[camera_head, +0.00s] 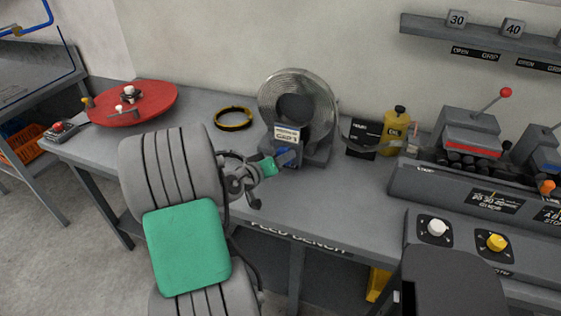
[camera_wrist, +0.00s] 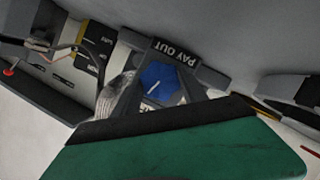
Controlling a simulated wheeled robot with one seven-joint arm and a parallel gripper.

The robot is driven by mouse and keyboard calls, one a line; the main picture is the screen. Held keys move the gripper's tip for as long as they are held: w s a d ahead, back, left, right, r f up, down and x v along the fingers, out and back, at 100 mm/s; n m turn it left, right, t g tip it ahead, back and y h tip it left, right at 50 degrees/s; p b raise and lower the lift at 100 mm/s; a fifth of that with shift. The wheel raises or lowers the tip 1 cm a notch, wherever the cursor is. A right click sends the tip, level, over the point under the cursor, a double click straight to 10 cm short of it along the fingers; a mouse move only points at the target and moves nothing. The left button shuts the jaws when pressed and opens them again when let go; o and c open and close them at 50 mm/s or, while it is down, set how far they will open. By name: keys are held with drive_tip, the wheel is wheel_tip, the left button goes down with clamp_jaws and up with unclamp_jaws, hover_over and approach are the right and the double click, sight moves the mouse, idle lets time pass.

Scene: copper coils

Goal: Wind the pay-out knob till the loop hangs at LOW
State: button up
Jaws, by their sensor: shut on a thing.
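The blue pay-out knob (camera_wrist: 158,80) has a white pointer line and sits under a PAY OUT label (camera_wrist: 176,50) in the wrist view. In the head view my gripper (camera_head: 277,162) reaches the blue knob at the front of the coil stand and is shut on it. A silvery coil (camera_head: 322,100) stands upright above. A thin strip loop (camera_head: 372,146) sags from the coil to the right, in front of a dark gauge card (camera_head: 361,138). The strip also shows in the wrist view (camera_wrist: 52,47). The card's marks are too small to read, so its level against LOW is unclear.
A yellow bottle (camera_head: 396,130) stands right of the card. A machine with a red-tipped lever (camera_head: 505,93) is farther right. A yellow-black ring (camera_head: 233,118) and a red turntable (camera_head: 135,103) lie left on the grey bench. White (camera_head: 437,227) and yellow (camera_head: 496,241) knobs sit front right.

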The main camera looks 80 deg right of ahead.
drive_tip(key=m+t+b, duration=0.1)
drive_tip(key=m+b, duration=0.1)
drive_tip(key=shift+s+m+t, duration=0.15)
drive_tip(key=shift+m+t, duration=0.15)
drive_tip(key=shift+m+t+b, duration=1)
drive_tip(key=shift+m+b, duration=0.2)
drive_tip(key=shift+r, duration=0.1)
drive_tip(key=o, duration=1.4)
drive_tip(key=v, duration=0.8)
drive_tip(key=shift+s, duration=0.1)
